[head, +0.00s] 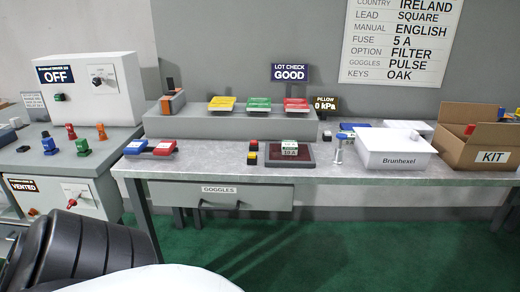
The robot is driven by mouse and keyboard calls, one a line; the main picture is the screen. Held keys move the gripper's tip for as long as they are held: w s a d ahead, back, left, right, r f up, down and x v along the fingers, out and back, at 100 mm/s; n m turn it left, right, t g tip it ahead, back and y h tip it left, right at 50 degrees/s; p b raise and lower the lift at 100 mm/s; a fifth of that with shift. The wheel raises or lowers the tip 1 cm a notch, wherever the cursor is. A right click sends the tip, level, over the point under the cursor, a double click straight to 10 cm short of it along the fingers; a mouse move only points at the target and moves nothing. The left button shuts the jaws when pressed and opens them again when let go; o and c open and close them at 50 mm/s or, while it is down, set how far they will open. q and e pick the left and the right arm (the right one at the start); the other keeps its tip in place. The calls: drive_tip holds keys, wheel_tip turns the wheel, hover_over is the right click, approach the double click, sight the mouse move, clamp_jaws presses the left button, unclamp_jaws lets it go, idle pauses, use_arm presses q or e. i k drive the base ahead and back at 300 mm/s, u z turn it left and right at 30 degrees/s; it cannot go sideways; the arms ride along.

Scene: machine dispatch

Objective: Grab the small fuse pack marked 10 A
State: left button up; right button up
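No gripper shows in the head view, so neither is seen at the pack. A black ribbed part, which seems to be mine, fills the lower left corner.
Red and yellow buttons (253,152) stand left of the pad, and a silver post (338,152) right of it. A white Brunhexel box (394,158) and an open KIT carton (478,142) stand at right. A raised shelf (225,124) holds coloured packs behind.

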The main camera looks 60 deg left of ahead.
sight(288, 147)
drive_tip(key=u, duration=1.7)
